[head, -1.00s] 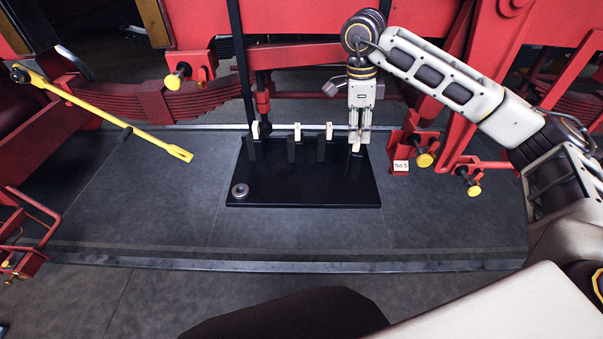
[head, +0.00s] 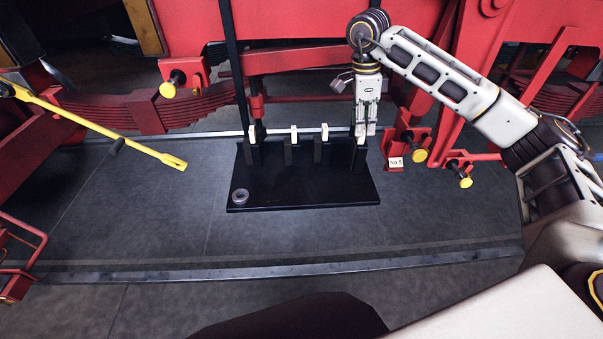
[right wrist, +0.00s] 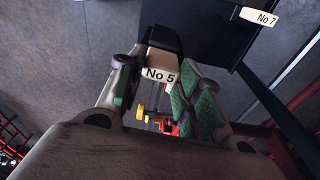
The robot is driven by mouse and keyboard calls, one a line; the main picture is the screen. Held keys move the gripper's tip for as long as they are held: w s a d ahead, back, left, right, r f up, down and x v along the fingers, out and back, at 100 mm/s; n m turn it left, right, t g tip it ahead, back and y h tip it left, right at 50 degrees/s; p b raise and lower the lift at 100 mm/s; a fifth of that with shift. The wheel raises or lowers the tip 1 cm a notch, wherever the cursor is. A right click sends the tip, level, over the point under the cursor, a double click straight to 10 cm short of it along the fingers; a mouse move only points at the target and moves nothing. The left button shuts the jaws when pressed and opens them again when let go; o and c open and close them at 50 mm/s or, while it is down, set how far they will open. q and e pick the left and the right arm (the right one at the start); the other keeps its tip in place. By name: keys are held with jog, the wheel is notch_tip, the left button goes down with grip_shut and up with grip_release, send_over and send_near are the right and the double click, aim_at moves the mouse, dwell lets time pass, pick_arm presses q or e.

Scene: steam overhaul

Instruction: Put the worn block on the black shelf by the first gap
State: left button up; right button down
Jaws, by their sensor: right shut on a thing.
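My right gripper (head: 367,130) is at the right back corner of the black shelf (head: 300,190). It is shut on a dark block (head: 359,156) with a white label. In the right wrist view the block (right wrist: 165,42) sits between the green-padded fingers (right wrist: 165,95), and its label reads No 5. Several other upright black blocks with white labels stand in a row along the shelf's back, to the left of my gripper. I cannot tell whether the held block's foot touches the shelf. My left gripper is not in view.
A small metal ring (head: 240,196) lies at the shelf's front left. A red bracket (head: 405,140) with a numbered tag and yellow-ended pins stands close right of the gripper. A yellow forked bar (head: 95,125) lies at left.

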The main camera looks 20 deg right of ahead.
aim_at(359, 140)
jog(key=shift+n, duration=0.6)
jog(key=shift+f, duration=3.1)
jog(key=shift+f+p, duration=0.4)
jog(key=shift+f, duration=1.6)
jog(key=c, duration=1)
grip_release()
jog(key=shift+o, duration=0.2)
